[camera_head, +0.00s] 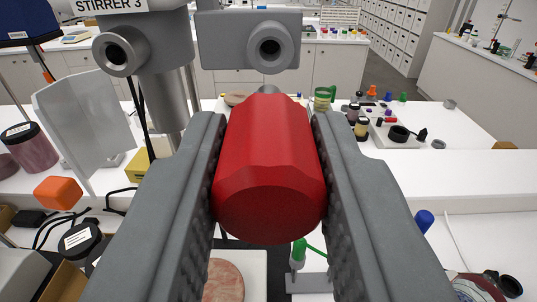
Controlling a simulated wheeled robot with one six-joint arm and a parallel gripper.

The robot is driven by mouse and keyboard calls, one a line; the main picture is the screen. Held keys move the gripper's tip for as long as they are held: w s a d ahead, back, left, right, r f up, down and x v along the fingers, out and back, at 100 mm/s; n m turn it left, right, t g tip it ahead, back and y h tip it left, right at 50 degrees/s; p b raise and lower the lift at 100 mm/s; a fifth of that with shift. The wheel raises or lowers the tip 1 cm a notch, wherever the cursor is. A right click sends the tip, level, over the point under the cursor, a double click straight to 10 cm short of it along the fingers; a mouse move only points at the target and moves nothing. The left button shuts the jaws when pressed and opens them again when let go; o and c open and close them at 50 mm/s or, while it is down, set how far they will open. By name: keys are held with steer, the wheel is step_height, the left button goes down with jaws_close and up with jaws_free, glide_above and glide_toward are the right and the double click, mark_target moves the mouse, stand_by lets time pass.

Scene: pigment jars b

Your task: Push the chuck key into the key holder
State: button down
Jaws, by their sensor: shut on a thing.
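My gripper (268,150) is shut on a thick red faceted handle, which I take to be the chuck key (268,165). The handle points away from me between the two grey ridged fingers; its shaft and tip are hidden behind it. Ahead and slightly above is a grey block with a round, dark-centred socket (249,40), probably the key holder. The socket is roughly in line with the handle but higher in the picture. A small grey rounded part shows between block and handle; I cannot tell whether it touches the key.
A grey stirrer body labelled STIRRER 3 (172,70) with another round socket (121,50) stands close on the left. A clear curved shield (85,125), an orange block (58,193) and jars are further left. A white bench with small jars lies behind at right.

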mark_target(270, 96)
steer(key=shift+d, duration=0.15)
steer(key=shift+w, duration=2.85)
steer(key=shift+w, duration=1.6)
steer(key=c, duration=1.1)
jaws_free()
steer(key=shift+o, duration=0.2)
steer(key=s, duration=1.7)
steer(key=shift+s, duration=0.2)
